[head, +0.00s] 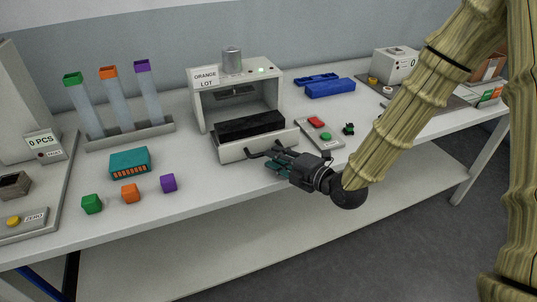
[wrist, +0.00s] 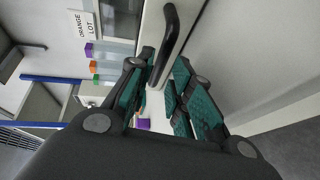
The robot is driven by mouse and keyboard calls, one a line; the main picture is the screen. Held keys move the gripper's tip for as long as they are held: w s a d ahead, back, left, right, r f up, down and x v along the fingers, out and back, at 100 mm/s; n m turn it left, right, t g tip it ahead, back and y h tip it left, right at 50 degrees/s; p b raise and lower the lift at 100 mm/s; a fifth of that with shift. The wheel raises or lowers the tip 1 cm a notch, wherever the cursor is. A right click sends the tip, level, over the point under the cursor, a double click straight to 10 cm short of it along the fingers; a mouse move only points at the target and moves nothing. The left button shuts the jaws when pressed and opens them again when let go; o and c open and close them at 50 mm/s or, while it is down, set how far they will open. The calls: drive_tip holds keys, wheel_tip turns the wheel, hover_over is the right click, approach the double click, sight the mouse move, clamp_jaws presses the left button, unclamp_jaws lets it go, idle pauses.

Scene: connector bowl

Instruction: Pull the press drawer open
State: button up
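The press (head: 236,92) is a pale frame labelled ORANGE LOT with a metal cylinder on top. Its drawer (head: 232,152) has a pale front and a black block (head: 250,125) behind it; how far it sits out is hard to tell. A black bar handle (head: 256,154) is on the drawer front; it also shows in the wrist view (wrist: 170,38). My gripper (head: 281,161) is at the right part of the handle. In the wrist view, its teal-padded fingers (wrist: 160,82) are spread, with the handle's near end between or just beyond the tips. Contact cannot be seen.
A red and green button panel (head: 322,132) lies right of the press, close to my arm. Green, orange and purple cubes (head: 130,193) and a teal connector (head: 130,162) lie left. Blue trays (head: 330,88) lie behind. The table front is clear.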

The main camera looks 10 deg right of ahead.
drive_tip(key=v, duration=0.7)
drive_tip(key=shift+s, duration=0.2)
drive_tip(key=shift+d, duration=0.15)
